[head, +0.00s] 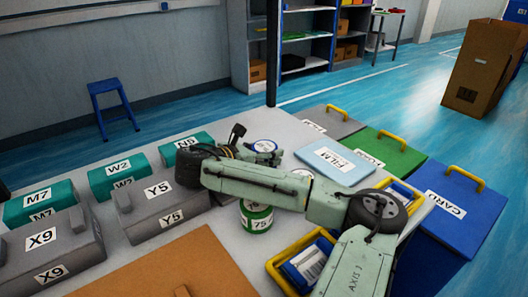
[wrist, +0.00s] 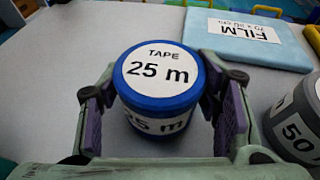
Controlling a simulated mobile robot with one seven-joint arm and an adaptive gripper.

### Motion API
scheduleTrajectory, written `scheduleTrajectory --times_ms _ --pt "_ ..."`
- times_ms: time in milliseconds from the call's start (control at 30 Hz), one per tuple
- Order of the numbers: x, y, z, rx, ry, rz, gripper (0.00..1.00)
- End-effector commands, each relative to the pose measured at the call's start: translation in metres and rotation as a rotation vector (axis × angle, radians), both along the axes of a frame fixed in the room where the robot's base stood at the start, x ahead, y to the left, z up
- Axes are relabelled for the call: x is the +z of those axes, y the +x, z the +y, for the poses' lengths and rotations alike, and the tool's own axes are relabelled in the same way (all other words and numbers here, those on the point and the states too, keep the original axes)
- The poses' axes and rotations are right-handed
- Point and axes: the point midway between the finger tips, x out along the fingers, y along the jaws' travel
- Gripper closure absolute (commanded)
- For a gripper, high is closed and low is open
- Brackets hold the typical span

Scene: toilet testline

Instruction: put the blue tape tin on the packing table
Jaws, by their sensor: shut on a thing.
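The blue tape tin (wrist: 158,78) has a white lid reading "TAPE 25 m". It fills the space between the two purple-padded fingers of my gripper (wrist: 163,108) in the wrist view, upright, with a finger on each side.
A pale blue FILM box (head: 336,160) lies near the tin. A grey "50" tin (wrist: 296,118) is close on the right in the wrist view. A green "75" tin (head: 256,217) stands below my arm. Teal and grey labelled boxes (head: 150,208) line the left; lidded crates (head: 450,198) line the right.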

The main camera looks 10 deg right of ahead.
Motion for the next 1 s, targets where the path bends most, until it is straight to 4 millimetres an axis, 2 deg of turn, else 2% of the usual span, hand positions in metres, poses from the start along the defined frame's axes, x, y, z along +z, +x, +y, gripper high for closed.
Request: scheduleTrajectory --times_ms 367,400,700,1000 --pt "-0.0043 0.0001 -0.0002 0.000 0.000 -0.001 0.80" --pt "-0.0053 0.0000 -0.0001 0.000 0.000 0.000 0.42" --pt "-0.0042 0.0001 -0.0001 0.000 0.000 0.000 0.22" --pt "-0.0029 0.0001 -0.0002 0.000 -0.001 -0.001 0.22"
